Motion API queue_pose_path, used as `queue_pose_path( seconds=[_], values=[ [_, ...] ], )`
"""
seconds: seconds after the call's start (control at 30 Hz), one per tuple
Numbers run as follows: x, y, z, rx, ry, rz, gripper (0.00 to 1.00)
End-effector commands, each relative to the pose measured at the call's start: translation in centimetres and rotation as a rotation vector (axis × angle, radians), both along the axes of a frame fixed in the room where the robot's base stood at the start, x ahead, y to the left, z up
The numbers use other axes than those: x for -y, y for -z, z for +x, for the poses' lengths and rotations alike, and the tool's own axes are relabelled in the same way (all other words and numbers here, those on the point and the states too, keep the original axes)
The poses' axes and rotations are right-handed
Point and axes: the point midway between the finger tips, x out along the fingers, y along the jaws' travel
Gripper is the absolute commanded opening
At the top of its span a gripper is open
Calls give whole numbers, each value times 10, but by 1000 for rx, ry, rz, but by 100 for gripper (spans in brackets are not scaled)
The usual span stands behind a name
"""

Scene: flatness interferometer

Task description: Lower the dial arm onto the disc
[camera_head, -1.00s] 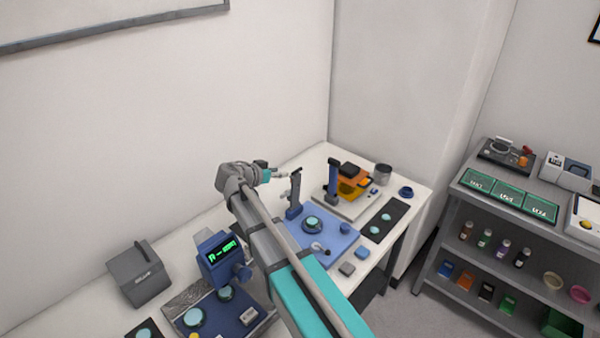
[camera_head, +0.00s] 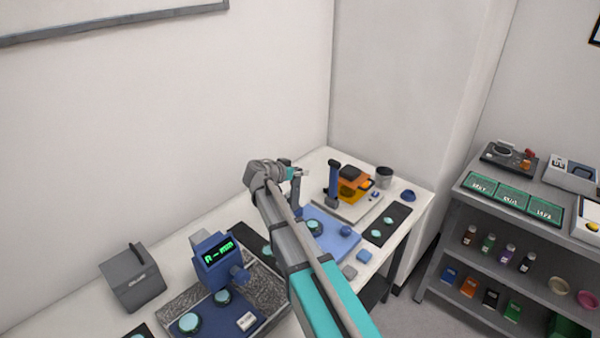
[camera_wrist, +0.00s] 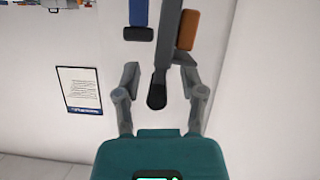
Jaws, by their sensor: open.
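My gripper (camera_wrist: 161,85) is open in the wrist view, with one finger on each side of a dark grey bar (camera_wrist: 158,92), apparently the dial arm. The bar's rounded black end lies between the fingers, with gaps on both sides. In the head view my gripper (camera_head: 293,173) is at the upright of the dial arm stand (camera_head: 297,188) and hides part of it. I cannot tell the dial arm's height above the disc.
A dark blue post (camera_head: 333,182) and an orange device (camera_head: 354,188) stand just right of my gripper. A blue instrument with a green display (camera_head: 218,257) and a grey box (camera_head: 132,278) stand left. A shelf unit (camera_head: 500,235) is at the right, across open floor.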

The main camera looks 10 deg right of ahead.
Motion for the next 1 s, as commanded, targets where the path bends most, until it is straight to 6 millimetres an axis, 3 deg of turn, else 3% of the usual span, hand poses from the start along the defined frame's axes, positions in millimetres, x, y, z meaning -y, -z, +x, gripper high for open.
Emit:
queue_pose_path(
  seconds=[0.17,0.43,1.0],
  values=[
    [0,0,0,0,0,0,51],
    [0,0,0,0,0,0,0],
    [9,0,-3,12,9,6,0]
  ],
)
